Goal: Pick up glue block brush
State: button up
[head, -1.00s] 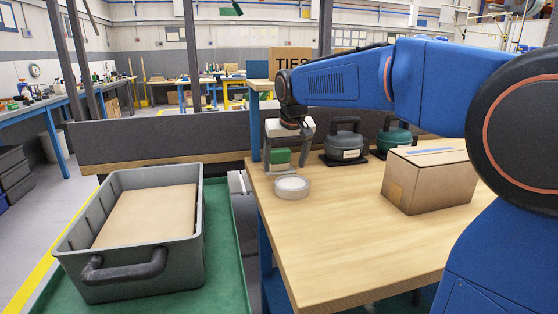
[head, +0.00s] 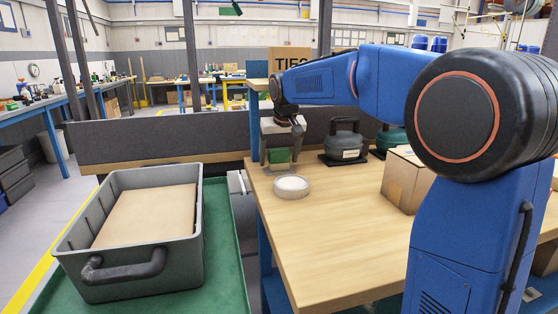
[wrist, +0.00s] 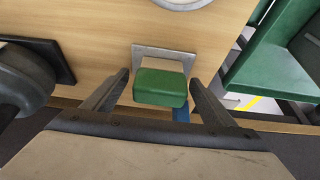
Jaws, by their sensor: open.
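The glue block brush, a green block (head: 279,155) on a light base, stands at the far left corner of the wooden table. In the wrist view the green block (wrist: 160,87) sits between my two fingers, with a grey metal plate (wrist: 160,51) beside it. My gripper (head: 279,151) is open, with its fingers pointing down at the block; it also shows in the wrist view (wrist: 158,92). I see gaps between each finger and the block. The head view hides part of the block behind the fingers.
A white-topped round container (head: 291,186) stands in front of the block. A dark kettle-like compressor (head: 344,142), a green one (head: 390,139) and a cardboard box (head: 404,180) stand to the right. A grey tote (head: 190,240) holding cardboard is at left. The table's front middle is clear.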

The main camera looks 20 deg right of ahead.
jog(key=shift+c, duration=0.7)
jog(key=c, duration=1)
jog(key=shift+s+r, duration=0.1)
jog(key=shift+s+r, duration=0.2)
jog(key=shift+r, duration=0.05)
jog(key=s+r, duration=0.2)
jog(key=s, duration=0.2)
jog(key=s+r, duration=0.3)
jog(key=s, duration=0.2)
jog(key=s+r, duration=0.2)
jog(key=s, duration=0.2)
jog(key=shift+s+r, duration=0.15)
jog(key=shift+s, duration=0.05)
jog(key=shift+o, duration=0.6)
